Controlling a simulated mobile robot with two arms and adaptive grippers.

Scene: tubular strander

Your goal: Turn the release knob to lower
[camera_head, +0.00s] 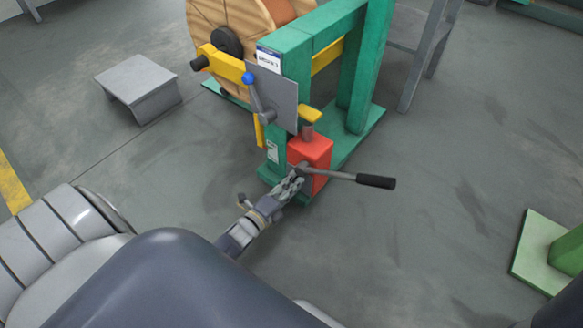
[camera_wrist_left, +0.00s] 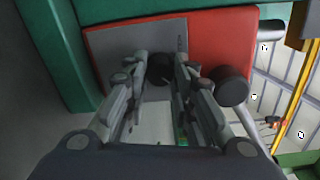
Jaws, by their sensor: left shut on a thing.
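The red jack body (camera_head: 312,152) stands at the foot of the green frame. It also shows in the wrist view (camera_wrist_left: 222,42), with a grey face. A small dark release knob (camera_wrist_left: 159,68) sits on that face, between my left fingertips. My left gripper (camera_head: 298,176) reaches in from the lower left, at the jack's low front side. Its fingers are shut on the knob and partly cover it. The knob's markings are too small to read. My right gripper is not in view.
A pump lever with a black grip (camera_head: 375,181) sticks out right of the jack, close to my gripper. The green frame (camera_head: 355,70) and a wooden reel (camera_head: 232,22) stand behind. A grey step (camera_head: 138,78) is at the left.

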